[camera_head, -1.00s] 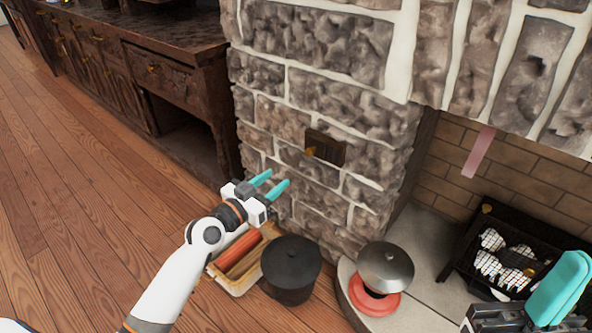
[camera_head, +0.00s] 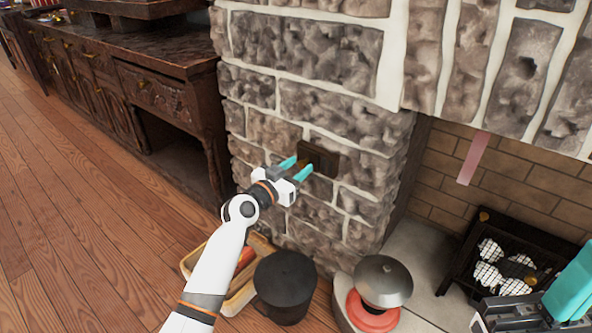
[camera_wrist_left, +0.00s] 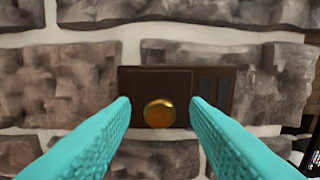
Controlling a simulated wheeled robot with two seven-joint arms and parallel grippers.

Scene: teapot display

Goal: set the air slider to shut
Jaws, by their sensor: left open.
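The air slider is a small dark plate (camera_head: 317,158) set in the stone wall of the chimney. In the left wrist view it shows as a dark brown plate (camera_wrist_left: 139,88) with a round brass knob (camera_wrist_left: 159,112) and dark vertical slots (camera_wrist_left: 212,92) uncovered at its right. My left gripper (camera_head: 300,168) is open, with its teal fingertips close to the plate. In the left wrist view its fingers (camera_wrist_left: 159,106) lie either side of the knob, apart from each other. I cannot tell if they touch anything. My right gripper (camera_head: 567,290) shows partly at the lower right edge; its jaw opening is unclear.
A black pot (camera_head: 285,287), a wooden box with a red item (camera_head: 188,264) and a metal-lidded pan on a red stand (camera_head: 383,281) sit below the slider. A fire grate (camera_head: 515,262) is at right. A dark wooden sideboard (camera_head: 150,62) stands at left.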

